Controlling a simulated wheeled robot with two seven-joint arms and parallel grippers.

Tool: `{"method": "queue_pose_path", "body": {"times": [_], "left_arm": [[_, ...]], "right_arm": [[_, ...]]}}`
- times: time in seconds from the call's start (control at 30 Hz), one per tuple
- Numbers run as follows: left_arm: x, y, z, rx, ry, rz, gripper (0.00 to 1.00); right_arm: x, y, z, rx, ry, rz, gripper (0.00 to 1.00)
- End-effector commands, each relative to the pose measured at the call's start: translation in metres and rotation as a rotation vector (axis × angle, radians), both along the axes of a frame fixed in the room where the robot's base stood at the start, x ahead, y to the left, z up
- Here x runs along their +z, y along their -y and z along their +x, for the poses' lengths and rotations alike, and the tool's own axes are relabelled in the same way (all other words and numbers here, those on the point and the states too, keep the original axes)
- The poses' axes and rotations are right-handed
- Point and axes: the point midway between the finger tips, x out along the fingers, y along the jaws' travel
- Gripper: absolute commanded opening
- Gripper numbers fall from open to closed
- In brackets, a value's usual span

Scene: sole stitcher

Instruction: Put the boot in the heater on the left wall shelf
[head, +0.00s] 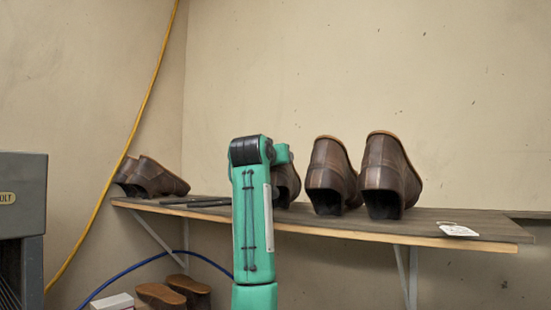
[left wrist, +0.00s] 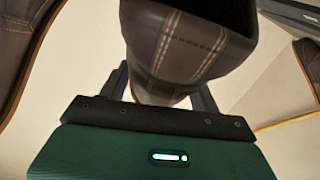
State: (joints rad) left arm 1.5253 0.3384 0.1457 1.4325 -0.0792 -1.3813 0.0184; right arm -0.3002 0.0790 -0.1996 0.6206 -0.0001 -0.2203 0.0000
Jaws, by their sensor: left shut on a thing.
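In the left wrist view, my left gripper (left wrist: 162,88) is shut on a brown leather boot (left wrist: 185,45) with pale stitching, one dark finger on either side of it. In the head view, a green arm (head: 253,220) rises in the middle, in front of a wooden wall shelf (head: 330,228); its gripper is hidden. A brown boot (head: 287,183) shows partly behind the arm; I cannot tell if it is the held one. I cannot make out a heater for certain. My right gripper is not in view.
Two brown boots (head: 388,175) (head: 330,176) stand on the shelf right of the arm. More shoes (head: 155,178) lie at its left end, by flat dark bars (head: 195,202). A white tag (head: 458,230) lies at right. A grey machine (head: 22,190) and yellow hose (head: 115,180) are at left.

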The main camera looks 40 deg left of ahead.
Motion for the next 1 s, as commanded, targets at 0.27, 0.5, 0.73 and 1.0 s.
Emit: {"method": "queue_pose_path", "body": {"times": [0.27,0.5,0.73,1.0], "left_arm": [[-0.003,0.0,-0.001,0.0,0.002,0.0,0.07],[-0.004,0.0,0.0,0.0,0.0,0.0,0.86],[-0.004,0.001,-0.002,0.0,0.001,0.0,0.86],[-0.008,0.013,-0.029,0.001,0.005,0.001,0.86]], "right_arm": [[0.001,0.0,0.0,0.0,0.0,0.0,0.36],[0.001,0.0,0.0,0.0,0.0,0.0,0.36],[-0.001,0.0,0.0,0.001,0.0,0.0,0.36],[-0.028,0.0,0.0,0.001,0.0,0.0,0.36]]}}
